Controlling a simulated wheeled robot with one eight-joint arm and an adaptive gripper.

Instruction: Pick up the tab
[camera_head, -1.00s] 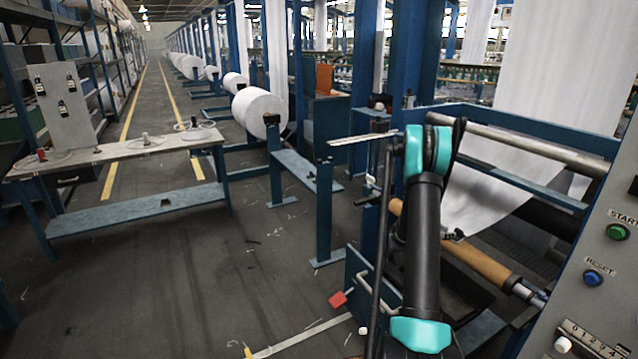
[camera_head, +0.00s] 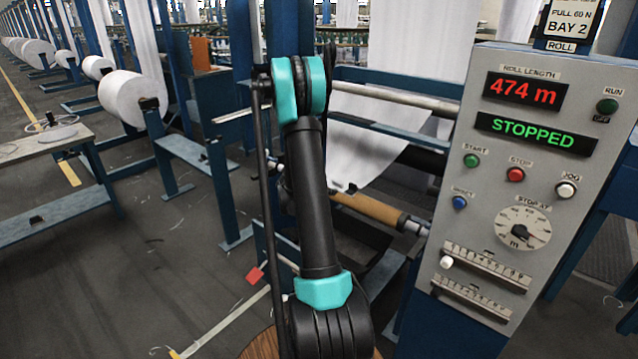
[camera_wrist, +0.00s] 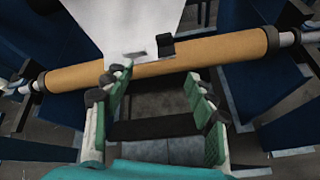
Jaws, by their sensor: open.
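My gripper (camera_wrist: 155,84) is open in the wrist view, its two green-padded fingers apart with nothing between them. Beyond the fingertips lies a brown roll core (camera_wrist: 210,53), with the end of a white cloth (camera_wrist: 115,22) hanging onto it. A small black piece (camera_wrist: 167,46) and a flat grey piece (camera_wrist: 135,54) sit at the cloth's lower edge; I cannot tell which, if either, is the tab. The fingers are apart from both. In the head view a small dark piece (camera_head: 350,188) shows at the cloth's edge, and my arm hides the gripper.
The control panel (camera_head: 510,190) stands close on the right and reads STOPPED. The loom's steel bar (camera_head: 395,98) spans above the core. A table (camera_head: 50,146) stands at far left, with open floor between.

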